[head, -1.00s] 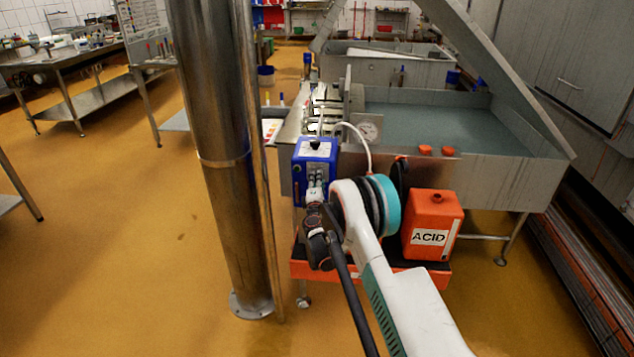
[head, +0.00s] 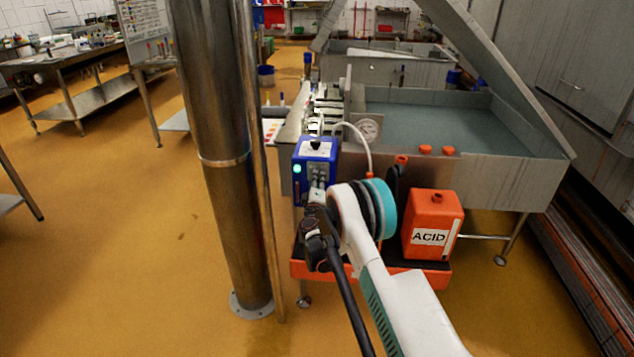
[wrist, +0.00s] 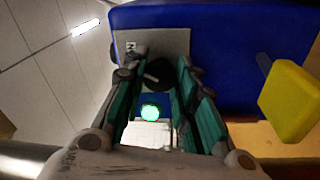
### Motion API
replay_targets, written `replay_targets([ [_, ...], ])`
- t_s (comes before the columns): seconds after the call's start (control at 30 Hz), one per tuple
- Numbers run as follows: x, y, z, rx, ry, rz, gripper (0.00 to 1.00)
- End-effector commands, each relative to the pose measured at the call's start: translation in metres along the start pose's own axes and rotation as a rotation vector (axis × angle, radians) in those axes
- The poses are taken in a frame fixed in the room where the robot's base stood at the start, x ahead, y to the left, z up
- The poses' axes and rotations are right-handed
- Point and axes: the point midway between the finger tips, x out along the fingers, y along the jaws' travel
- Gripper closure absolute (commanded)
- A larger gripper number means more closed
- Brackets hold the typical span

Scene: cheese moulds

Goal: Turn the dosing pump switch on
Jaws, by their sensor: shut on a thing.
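The dosing pump is a blue box (head: 315,160) at the middle of the head view, with a green lamp (head: 297,169) lit on its front. In the wrist view its blue body (wrist: 230,45) fills the top, with a grey plate (wrist: 127,38) on it. The dark switch (wrist: 160,72) sits on this plate between my fingers. My gripper (wrist: 163,88) is shut on the switch. The lit green lamp also shows between the fingers (wrist: 151,113).
An orange ACID canister (head: 432,222) stands on the orange cart (head: 435,276) right of my arm. A steel post (head: 232,215) stands close on the left. A vat (head: 485,170) lies behind. A yellow block (wrist: 292,101) sticks out at right in the wrist view.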

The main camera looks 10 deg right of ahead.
Motion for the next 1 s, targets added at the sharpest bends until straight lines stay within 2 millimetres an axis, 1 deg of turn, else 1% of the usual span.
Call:
replay_targets([
  [0.27,-0.001,-0.001,0.001,0.002,-0.001,0.000,0.97],
  [0.3,-0.001,-0.001,0.001,0.002,-0.001,0.000,0.67],
  [0.37,0.000,-0.001,0.001,0.001,-0.001,0.000,0.53],
  [0.67,0.000,0.000,0.000,0.000,0.000,0.000,0.53],
  [0.77,-0.003,0.000,0.000,0.000,0.000,0.000,0.53],
  [0.87,-0.013,-0.001,0.000,0.000,0.001,0.000,0.53],
  [0.97,-0.030,0.000,-0.001,0.000,0.002,-0.001,0.53],
  [1.0,-0.038,-0.001,-0.001,0.000,0.002,-0.001,0.53],
])
